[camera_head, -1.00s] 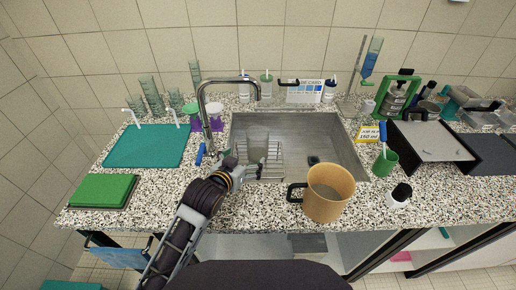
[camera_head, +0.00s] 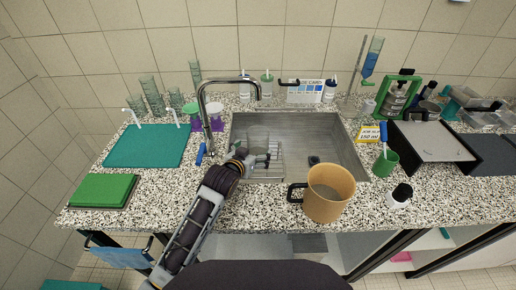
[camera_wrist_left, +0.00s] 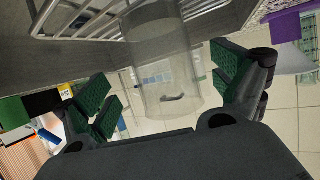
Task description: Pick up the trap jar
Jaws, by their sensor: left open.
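The trap jar is a clear, see-through vessel (camera_wrist_left: 160,50), seen in the left wrist view between the two green-padded fingers of my left gripper (camera_wrist_left: 166,92). Gaps show between the jar and the pads on both sides. In the head view the jar (camera_head: 258,143) is at the left part of the sink, at the wire rack (camera_head: 268,176), partly hidden by my gripper. My left gripper (camera_head: 260,160) is open around the jar, reaching over the front left of the sink. My right gripper is not in view.
The tap (camera_head: 204,112) rises just left of my left gripper. A tan jug (camera_head: 329,193) stands on the counter right of my arm. A green cup (camera_head: 385,164) is further right. The right half of the sink (camera_head: 325,140) is mostly clear.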

